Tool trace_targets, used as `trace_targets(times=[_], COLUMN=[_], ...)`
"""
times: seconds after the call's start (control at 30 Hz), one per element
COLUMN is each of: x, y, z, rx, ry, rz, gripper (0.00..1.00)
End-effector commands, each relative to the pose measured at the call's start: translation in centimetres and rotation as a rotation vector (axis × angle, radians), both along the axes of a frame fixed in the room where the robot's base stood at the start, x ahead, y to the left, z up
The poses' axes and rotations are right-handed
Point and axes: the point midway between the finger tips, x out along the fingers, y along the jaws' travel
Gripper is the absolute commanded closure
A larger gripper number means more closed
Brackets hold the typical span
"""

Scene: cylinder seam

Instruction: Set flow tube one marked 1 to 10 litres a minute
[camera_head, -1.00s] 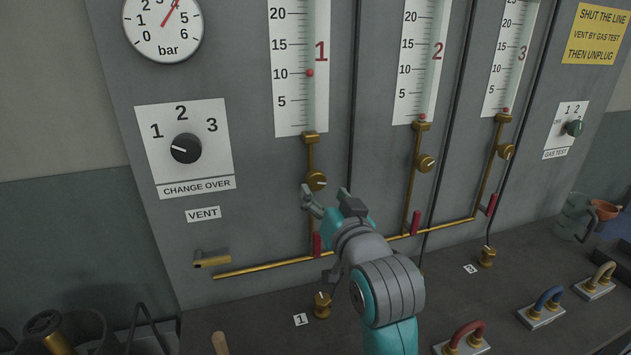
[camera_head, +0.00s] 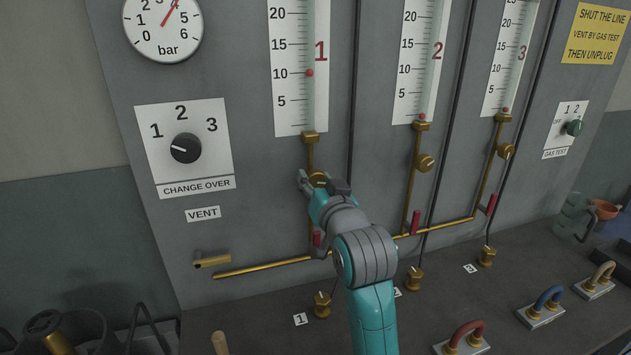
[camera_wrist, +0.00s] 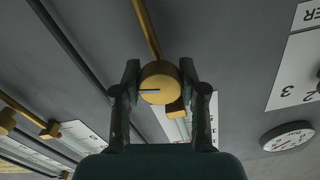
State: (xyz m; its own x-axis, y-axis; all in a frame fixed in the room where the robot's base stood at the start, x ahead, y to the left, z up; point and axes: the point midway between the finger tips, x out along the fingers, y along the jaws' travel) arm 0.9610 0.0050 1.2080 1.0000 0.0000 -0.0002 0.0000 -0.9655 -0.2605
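Flow tube one (camera_head: 318,100), marked with a red 1, is on the upper panel. Its red float (camera_head: 310,73) is level with the 10 mark. Its brass knob (camera_head: 318,178) sits below the tube and is partly hidden by my gripper in the head view. In the wrist view the knob (camera_wrist: 158,84) shows face-on with a pale pointer line. My gripper (camera_wrist: 159,78) has one finger on each side of the knob, with narrow gaps visible, so it looks open around it. The head view shows my gripper (camera_head: 318,182) at the knob.
Tubes two (camera_head: 423,70) and three (camera_head: 509,60) stand to the right, their floats near the bottom. A change-over knob (camera_head: 186,148) and vent outlet (camera_head: 212,259) are to the left. A red-handled valve (camera_head: 318,240) is just below my gripper. A brass pipe runs along the panel's lower part.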

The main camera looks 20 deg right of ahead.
Motion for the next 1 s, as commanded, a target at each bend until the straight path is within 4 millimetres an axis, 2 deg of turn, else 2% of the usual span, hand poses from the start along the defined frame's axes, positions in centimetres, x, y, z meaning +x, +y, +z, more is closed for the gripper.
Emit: trace_targets(times=[0.47, 0.5, 0.6, 1.0], x=[0.00, 0.00, 0.00, -0.50], y=[-0.01, -0.01, -0.01, -0.01], z=[0.00, 0.00, 0.00, 0.00], rx=[-0.036, -0.036, -0.036, -0.036], ry=[0.000, 0.000, 0.000, -0.001], rz=[0.000, 0.000, 0.000, 0.000], gripper=[0.93, 0.56, 0.32, 0.32])
